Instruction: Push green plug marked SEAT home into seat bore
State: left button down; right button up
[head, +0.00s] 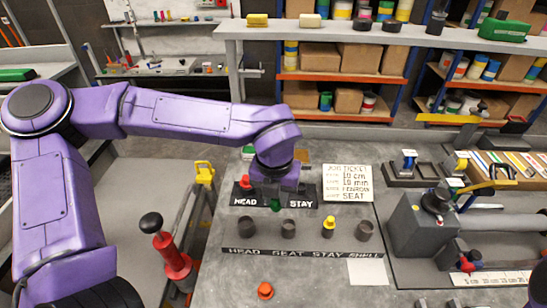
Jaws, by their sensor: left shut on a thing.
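My left gripper (275,196) points down over the back rack (309,196), shut on a green plug (276,205). Only the lower part of the plug shows, covering the middle of the rack's label, between HEAD and STAY. I cannot tell whether the plug is clear of the rack. In front is a block with a front strip (300,253) lettered HEAD, SEAT, STAY, SHELL. Its seat bore (288,228), second from the left, looks empty. The plug is behind it and slightly left, apart from it. My right gripper is not in view.
A yellow plug (328,223) stands at the third bore. A red plug (246,182) is at the back rack's left end. An orange-red plug (265,291) rests on the bench in front. A job ticket (348,183) lies right of the rack. A grey vise (418,225) stands right.

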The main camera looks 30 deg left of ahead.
pick_arm(q)
jog(key=d+m+p, duration=0.2)
jog(key=w+d+m+p, duration=0.1)
jog(key=m, duration=0.1)
jog(key=shift+w+d+r, duration=0.1)
jog(key=shift+r, duration=0.15)
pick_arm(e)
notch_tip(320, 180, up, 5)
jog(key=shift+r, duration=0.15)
pick_arm(q)
notch_tip(320, 180, down, 5)
jog(key=b, duration=0.2)
jog(key=shift+r+b, duration=0.2)
jog(key=shift+b, duration=0.1)
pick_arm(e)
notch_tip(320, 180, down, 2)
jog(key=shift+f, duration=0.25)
pick_arm(q)
jog(key=shift+p, duration=0.7)
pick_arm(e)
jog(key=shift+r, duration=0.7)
pick_arm(q)
jog(key=shift+f+b, duration=0.8)
jog(key=shift+f, duration=0.6)
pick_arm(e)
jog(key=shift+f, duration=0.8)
